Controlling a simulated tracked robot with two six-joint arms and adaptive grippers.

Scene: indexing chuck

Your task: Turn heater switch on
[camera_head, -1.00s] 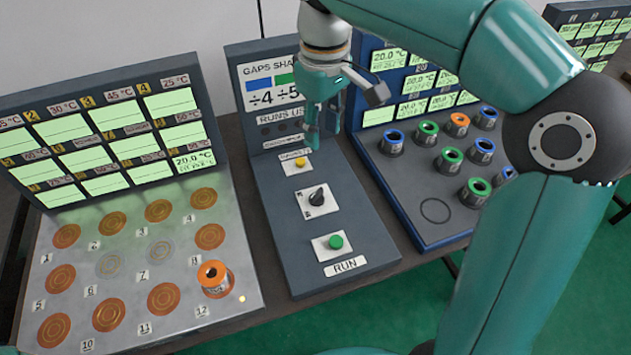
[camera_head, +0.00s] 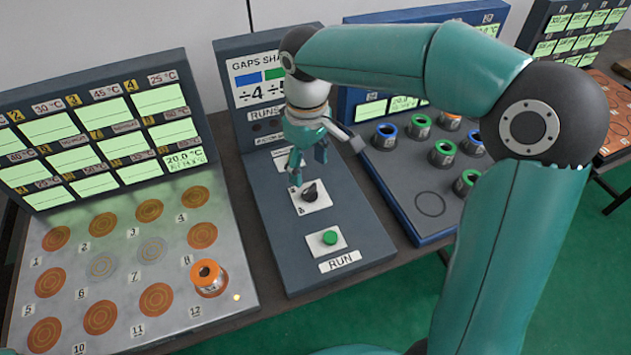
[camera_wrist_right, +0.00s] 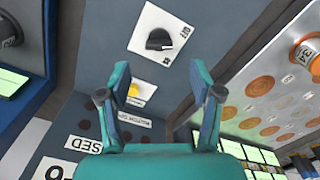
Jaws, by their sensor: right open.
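The task's switch appears to be the black rotary knob (camera_head: 310,190) on a white plate in the middle of the central grey panel; no heater label is readable. It also shows in the right wrist view as a black knob (camera_wrist_right: 159,40) beyond the fingertips. My right gripper (camera_head: 308,174) is open and empty, just above and behind the knob, apart from it. In the right wrist view its two fingers (camera_wrist_right: 160,78) are spread, with the yellow button (camera_wrist_right: 134,90) visible between them. My left gripper is not in view.
A green button (camera_head: 330,238) above a RUN label sits nearer on the same panel. At left, a plate of numbered round pads (camera_head: 120,265) holds an orange-topped cylinder (camera_head: 208,277). At right, a dark board (camera_head: 405,190) carries several ringed cylinders.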

